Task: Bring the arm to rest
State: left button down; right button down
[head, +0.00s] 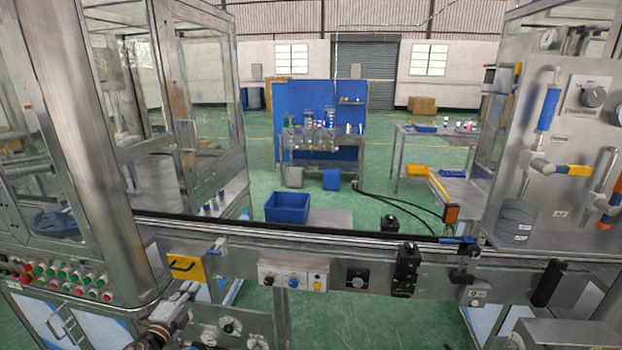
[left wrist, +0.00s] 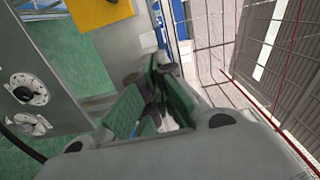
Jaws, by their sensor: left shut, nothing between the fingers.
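My left arm comes in at the bottom left of the head view. My left gripper (head: 188,290) is in front of the steel conveyor frame, just below the yellow plate with a black handle (head: 186,267). In the left wrist view the left gripper (left wrist: 155,95) shows its dark green finger pads close together, with nothing held between them. The gripper is shut and empty. My right gripper is not in view.
The conveyor (head: 330,238) runs across in front of me, with knobs and buttons on its face. A glazed machine cabinet (head: 110,220) stands at the left, a steel panel with pipes (head: 560,130) at the right. A blue bin (head: 287,208) stands beyond the conveyor.

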pick_arm(q)
jog(key=s+a+f+n+g+y, duration=0.2)
jog(key=a+f+n, duration=0.2)
jog(key=f, duration=0.5)
jog(key=s+a+f+n+g+y, duration=0.2)
jog(key=a+f+n, duration=0.15)
jog(key=f, duration=0.45)
jog(key=s+f+n+g, duration=0.3)
jog(key=s+f, duration=0.4)
jog(key=f, duration=0.4)
jog(key=s+f+n+g, duration=0.2)
jog(key=s+f, duration=0.5)
jog(key=f, duration=0.5)
jog(key=s+d+f+n+g+h, duration=0.1)
jog(key=s+d+f+g, duration=0.2)
jog(key=s+f, duration=0.6)
jog(key=s+d+f+n+g, duration=0.2)
jog(key=s+d+f, duration=0.3)
jog(key=s, duration=0.7)
jog(key=s+d+f+g+h, duration=0.1)
jog(key=s+d+f, duration=0.2)
jog(key=s+d, duration=0.4)
jog(key=s+d+f+g+h, duration=0.1)
jog(key=s+d+f+g, duration=0.1)
jog(key=s+d, duration=0.5)
jog(key=shift+s+f, duration=0.75)
jog(key=shift+s, duration=0.3)
